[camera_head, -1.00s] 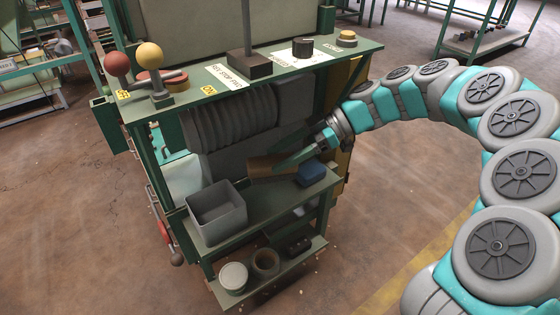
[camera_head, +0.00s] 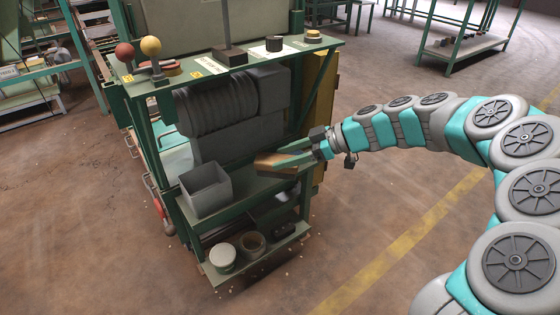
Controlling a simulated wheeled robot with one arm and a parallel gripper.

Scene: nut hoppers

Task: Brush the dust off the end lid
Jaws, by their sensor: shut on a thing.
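The brush is held at the right end of the cart's middle shelf, in front of the grey ribbed machine body (camera_head: 222,105). I cannot tell whether it touches the shelf, and its bristles are not clear. I cannot tell which part is the end lid, and dust is too small to make out.
A grey open bin (camera_head: 206,190) stands on the middle shelf (camera_head: 250,187). The lower shelf holds a white-topped tin (camera_head: 223,256) and a ring (camera_head: 252,242). Floor right of the cart is clear.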

